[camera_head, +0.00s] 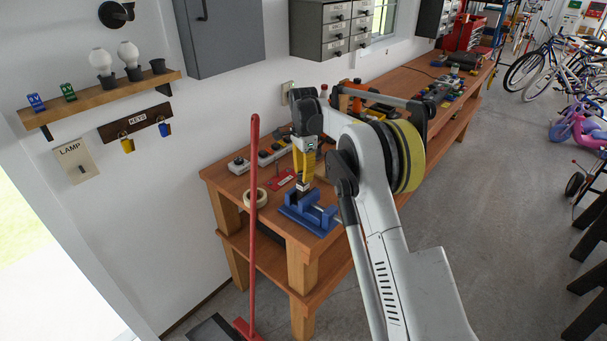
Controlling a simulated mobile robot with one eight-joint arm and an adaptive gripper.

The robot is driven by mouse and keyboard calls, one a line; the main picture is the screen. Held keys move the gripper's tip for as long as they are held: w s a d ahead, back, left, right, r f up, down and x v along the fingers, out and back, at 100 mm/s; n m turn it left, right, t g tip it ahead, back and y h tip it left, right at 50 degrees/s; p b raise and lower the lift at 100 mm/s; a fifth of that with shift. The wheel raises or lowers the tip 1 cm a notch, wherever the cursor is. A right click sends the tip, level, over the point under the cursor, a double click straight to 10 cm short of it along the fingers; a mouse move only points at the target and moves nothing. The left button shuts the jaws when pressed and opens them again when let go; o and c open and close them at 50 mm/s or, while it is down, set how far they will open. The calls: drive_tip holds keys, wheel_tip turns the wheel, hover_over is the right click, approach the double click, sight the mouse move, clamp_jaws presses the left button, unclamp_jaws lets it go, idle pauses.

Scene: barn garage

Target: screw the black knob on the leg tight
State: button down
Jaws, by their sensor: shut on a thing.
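My gripper (303,180), with yellow fingers, points straight down over the near end of the workbench. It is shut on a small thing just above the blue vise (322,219). This appears to be the black knob, but it is too small and covered to make out clearly. A short pale piece (303,188) shows between the fingertips and the vise and may be the leg. I cannot tell how far the knob is seated.
The wooden workbench (222,176) also bears a tape roll (255,198), a power strip (262,158) and a red item (281,180) beside the vise. A red-handled broom (253,230) stands at the bench's near end. Bicycles (550,60) stand at far right.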

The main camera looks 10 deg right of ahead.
drive_tip(key=c, duration=1)
unclamp_jaws()
drive_tip(key=shift+c, duration=0.2)
wheel_tip(320, 180, up, 12)
